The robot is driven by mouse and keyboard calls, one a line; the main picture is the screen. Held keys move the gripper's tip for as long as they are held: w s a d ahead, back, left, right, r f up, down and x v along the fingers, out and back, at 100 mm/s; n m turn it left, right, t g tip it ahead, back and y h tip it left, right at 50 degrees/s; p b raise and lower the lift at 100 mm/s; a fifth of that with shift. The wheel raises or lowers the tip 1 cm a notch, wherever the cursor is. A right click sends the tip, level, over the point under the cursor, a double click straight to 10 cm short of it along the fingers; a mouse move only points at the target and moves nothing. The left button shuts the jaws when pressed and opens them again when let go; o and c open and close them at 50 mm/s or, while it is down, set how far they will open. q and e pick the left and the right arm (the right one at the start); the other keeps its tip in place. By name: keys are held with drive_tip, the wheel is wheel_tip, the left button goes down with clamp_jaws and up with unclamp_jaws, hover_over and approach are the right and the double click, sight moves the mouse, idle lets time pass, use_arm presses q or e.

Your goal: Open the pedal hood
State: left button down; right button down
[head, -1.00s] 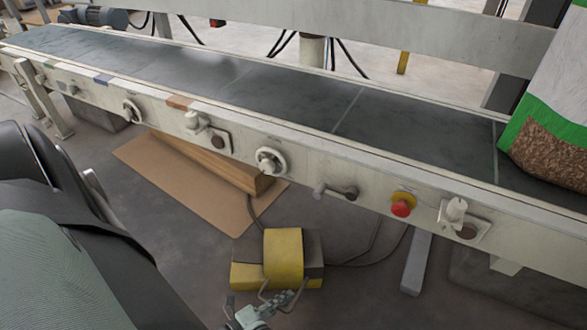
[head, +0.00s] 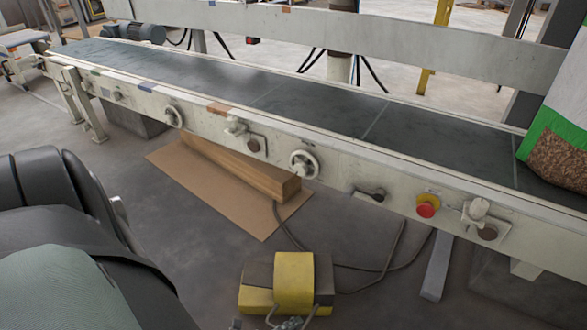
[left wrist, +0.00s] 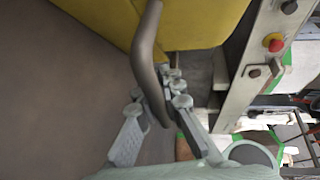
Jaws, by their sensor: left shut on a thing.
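The foot pedal unit, a dark box with yellow lower parts (head: 254,299), stands on the floor in front of the conveyor. Its yellow hood (head: 293,280) lies over the middle of the box and looks down. A thin grey bar handle (head: 271,317) sticks out from the hood's near side. My left gripper (head: 291,323) is at this handle, at the bottom edge of the head view and partly cut off. In the left wrist view, my left gripper's fingers (left wrist: 160,103) are shut on the curved grey handle (left wrist: 146,55), with the yellow hood (left wrist: 190,20) just beyond. My right gripper is out of view.
The conveyor (head: 330,155) runs behind the pedal, with handwheels and a red stop button (head: 427,210) on its front. A cable runs from the pedal along the floor. A long brown block (head: 245,172) lies on cardboard (head: 190,190). A grey leg (head: 437,265) stands right of the pedal.

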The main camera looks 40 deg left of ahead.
use_arm(q)
drive_tip(key=shift+s, duration=0.1)
drive_tip(key=c, duration=1.6)
unclamp_jaws()
drive_tip(key=v, duration=1.2)
